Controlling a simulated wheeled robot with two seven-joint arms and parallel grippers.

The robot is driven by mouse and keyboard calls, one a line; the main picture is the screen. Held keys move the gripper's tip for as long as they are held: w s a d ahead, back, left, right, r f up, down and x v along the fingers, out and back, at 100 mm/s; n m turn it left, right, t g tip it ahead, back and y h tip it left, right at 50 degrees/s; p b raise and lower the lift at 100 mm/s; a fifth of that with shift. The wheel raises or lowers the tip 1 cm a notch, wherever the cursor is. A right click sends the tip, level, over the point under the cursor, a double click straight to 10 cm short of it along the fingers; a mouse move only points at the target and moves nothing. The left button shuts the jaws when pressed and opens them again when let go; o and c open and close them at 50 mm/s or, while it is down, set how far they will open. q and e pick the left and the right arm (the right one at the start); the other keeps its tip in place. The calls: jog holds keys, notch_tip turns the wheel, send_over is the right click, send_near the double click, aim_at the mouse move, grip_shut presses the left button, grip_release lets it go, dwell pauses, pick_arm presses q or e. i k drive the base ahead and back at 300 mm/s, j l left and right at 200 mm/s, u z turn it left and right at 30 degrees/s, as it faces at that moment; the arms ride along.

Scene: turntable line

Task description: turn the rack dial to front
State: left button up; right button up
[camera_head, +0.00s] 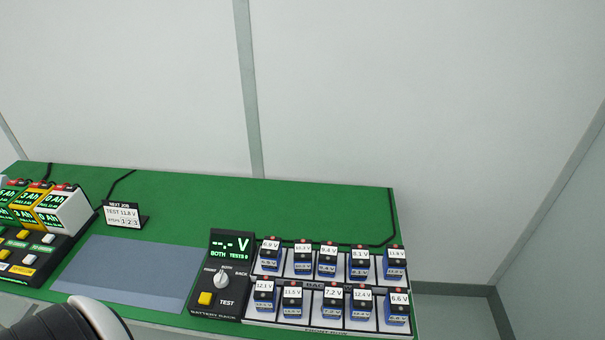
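The rack dial (222,280) is a light grey knob on the black battery rack panel (241,295). FRONT is printed at its upper left, BOTH above it and BACK at its right. It seems to point up toward BOTH. The rack display (231,245) above it shows "--. V", "BOTH" and "TESTS 0" in green. A yellow TEST button (205,298) sits below left of the dial. Neither of my grippers is in view. Only a white and black part of my own arm shows at the bottom left, apart from the dial.
Two rows of blue batteries with voltage labels stand in the white rack (325,323) right of the panel. A grey mat (130,272) lies bare at its left. A job sign (123,215) and charger blocks (65,210) stand further left. The green table (220,200) is clear behind.

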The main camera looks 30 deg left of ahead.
aim_at(221, 279)
jog(key=u, duration=1.1)
